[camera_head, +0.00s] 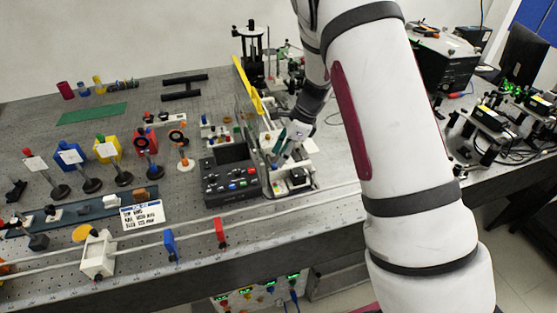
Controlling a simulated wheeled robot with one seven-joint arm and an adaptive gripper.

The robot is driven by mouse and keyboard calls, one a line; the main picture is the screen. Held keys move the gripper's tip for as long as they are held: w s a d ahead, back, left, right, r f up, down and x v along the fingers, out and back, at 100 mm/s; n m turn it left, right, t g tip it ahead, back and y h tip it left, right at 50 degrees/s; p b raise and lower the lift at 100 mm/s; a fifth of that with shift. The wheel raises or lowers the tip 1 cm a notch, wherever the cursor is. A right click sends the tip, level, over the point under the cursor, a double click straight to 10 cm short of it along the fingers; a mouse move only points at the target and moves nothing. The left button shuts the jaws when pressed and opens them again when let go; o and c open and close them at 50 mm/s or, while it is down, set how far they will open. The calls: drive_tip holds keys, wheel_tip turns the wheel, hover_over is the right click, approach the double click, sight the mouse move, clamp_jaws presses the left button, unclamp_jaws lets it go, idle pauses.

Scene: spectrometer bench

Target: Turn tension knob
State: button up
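My arm reaches down from the upper right, and my gripper (280,147) is at the apparatus right of the black control box. The gripper is small here and partly hidden by my own wrist. I cannot tell whether its fingers are apart or touch anything. Below it is a pale device (292,180) with a dark lower part near the bench's front edge. I cannot pick out a tension knob; it may be too small or hidden behind the gripper.
A black control box (230,184) with coloured buttons stands left of the gripper. A yellow-edged upright panel (246,88) rises close behind it. Optics on posts (148,150) crowd the left. Two rails with red and blue clips (169,242) run along the front.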

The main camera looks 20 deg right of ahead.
sight(278, 169)
drive_tip(key=shift+x, duration=1.5)
clamp_jaws()
drive_tip(key=n+b, duration=0.1)
drive_tip(key=n+g+b, duration=0.1)
drive_tip(key=n, duration=0.1)
drive_tip(key=shift+w, duration=0.25)
drive_tip(key=shift+w+n+g+b, duration=0.1)
drive_tip(key=shift+n+g+b, duration=0.9)
drive_tip(key=shift+n+b, duration=1)
drive_tip(key=shift+n, duration=0.4)
